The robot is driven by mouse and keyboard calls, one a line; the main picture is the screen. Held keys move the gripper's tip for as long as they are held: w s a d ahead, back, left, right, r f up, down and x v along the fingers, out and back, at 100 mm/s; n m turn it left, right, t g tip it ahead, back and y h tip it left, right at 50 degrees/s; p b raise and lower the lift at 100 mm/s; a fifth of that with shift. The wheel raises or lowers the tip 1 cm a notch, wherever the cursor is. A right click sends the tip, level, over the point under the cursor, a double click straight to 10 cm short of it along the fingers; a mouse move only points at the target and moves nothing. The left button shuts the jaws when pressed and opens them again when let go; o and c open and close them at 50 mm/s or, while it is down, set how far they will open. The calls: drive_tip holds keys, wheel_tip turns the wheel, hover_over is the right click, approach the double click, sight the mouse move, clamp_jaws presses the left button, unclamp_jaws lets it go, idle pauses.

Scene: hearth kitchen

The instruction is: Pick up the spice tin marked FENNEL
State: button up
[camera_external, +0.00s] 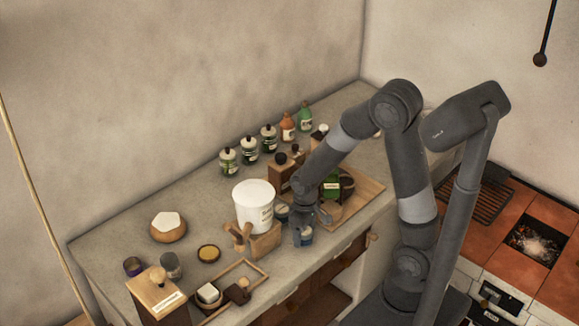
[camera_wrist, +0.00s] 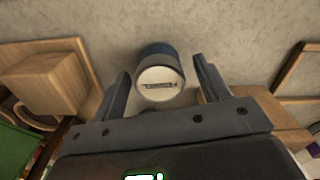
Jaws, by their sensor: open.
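A small round tin with a dark blue side (camera_wrist: 153,49) and a pale lid (camera_wrist: 160,84) stands on the counter in the wrist view. A dark word is printed across the lid, too small to read surely. My gripper (camera_wrist: 162,72) is open, one finger on each side of the tin, with gaps showing. In the external view my gripper (camera_external: 303,228) points down over a blue tin (camera_external: 307,238) near the counter's front edge, partly hidden by the fingers. Another blue-sided tin (camera_external: 282,212) stands just left of it; its marking cannot be read.
A white tub (camera_external: 254,205) and a wooden block (camera_external: 262,243) stand close on the left. A wooden board (camera_external: 366,197) with a green item (camera_external: 331,186) lies on the right. Bottles (camera_external: 249,150) line the wall. An open wooden frame (camera_external: 243,270) lies front left.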

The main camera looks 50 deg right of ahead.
drive_tip(key=c, duration=1.1)
